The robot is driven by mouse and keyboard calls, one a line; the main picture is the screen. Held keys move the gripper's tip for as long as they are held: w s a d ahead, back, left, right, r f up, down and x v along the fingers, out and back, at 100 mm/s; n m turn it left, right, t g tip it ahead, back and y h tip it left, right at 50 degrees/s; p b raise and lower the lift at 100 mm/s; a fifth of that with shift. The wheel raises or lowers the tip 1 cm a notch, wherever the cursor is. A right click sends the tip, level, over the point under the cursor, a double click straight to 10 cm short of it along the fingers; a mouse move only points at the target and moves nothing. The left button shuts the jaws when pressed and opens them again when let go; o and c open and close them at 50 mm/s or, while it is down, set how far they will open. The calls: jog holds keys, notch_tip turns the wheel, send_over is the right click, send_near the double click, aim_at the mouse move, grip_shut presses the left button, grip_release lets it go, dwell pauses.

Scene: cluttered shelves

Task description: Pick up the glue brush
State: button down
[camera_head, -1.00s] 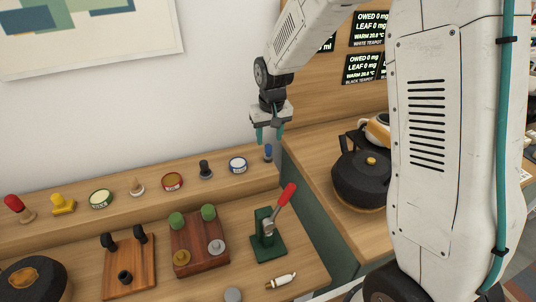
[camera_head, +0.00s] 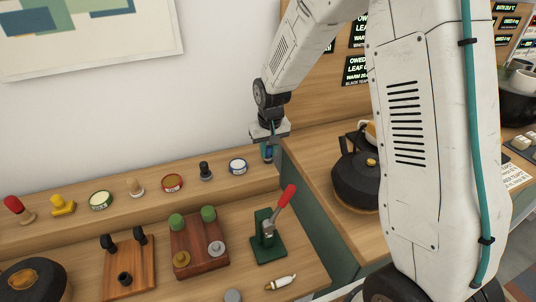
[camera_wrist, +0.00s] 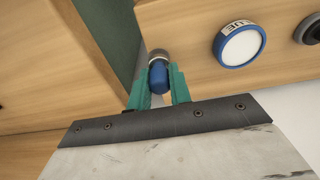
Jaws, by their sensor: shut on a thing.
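The glue brush (camera_wrist: 158,78) has a blue handle and a dark upper part in the wrist view. It stands at the right end of the raised wooden shelf, and in the head view it is mostly hidden by the jaws. My gripper (camera_head: 267,153) is lowered over it. In the wrist view the two teal fingers of my gripper (camera_wrist: 158,88) are shut on the blue handle, one on each side. I cannot tell whether the brush still touches the shelf.
A blue-and-white glue tin (camera_wrist: 240,43) stands just beside the brush, also seen in the head view (camera_head: 238,167). A green press with a red lever (camera_head: 268,232) stands below. A black teapot (camera_head: 357,178) is at the right.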

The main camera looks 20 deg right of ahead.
aim_at(268, 146)
jog(key=shift+r, duration=0.15)
jog(key=shift+r, duration=0.65)
notch_tip(268, 146, up, 2)
jog(key=shift+r, duration=0.15)
jog(key=s+r, duration=0.1)
jog(key=s, duration=1.5)
jog(key=shift+r, duration=0.1)
